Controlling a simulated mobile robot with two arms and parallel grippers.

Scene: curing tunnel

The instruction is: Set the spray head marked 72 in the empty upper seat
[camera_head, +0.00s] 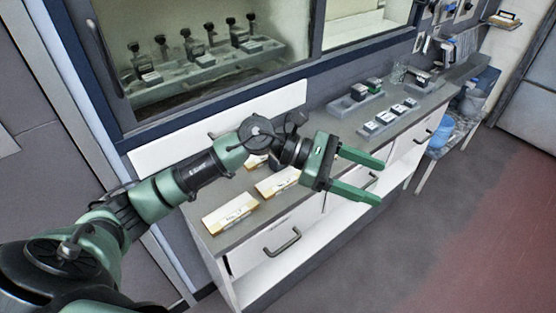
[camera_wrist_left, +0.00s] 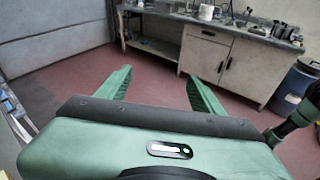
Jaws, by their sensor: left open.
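My left gripper (camera_head: 380,180) is open and empty, reaching out over the front edge of the counter (camera_head: 212,238). Its two green fingers also show apart in the left wrist view (camera_wrist_left: 160,76), with only floor between them. Behind the glass, a grey rack (camera_head: 160,95) carries several upright black-topped pieces that may be spray heads. On the counter a grey holder (camera_head: 343,106) bears dark and green pieces. No number 72 is legible, and I cannot tell which seat is the empty upper one. My right gripper is not in view.
Cream-coloured blocks with labels (camera_head: 230,213) lie on the near counter, partly behind my arm. A row of small grey blocks (camera_head: 390,117) lies farther right. A blue drum (camera_wrist_left: 297,85) and a cabinet (camera_wrist_left: 208,58) stand across open red floor in the left wrist view.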

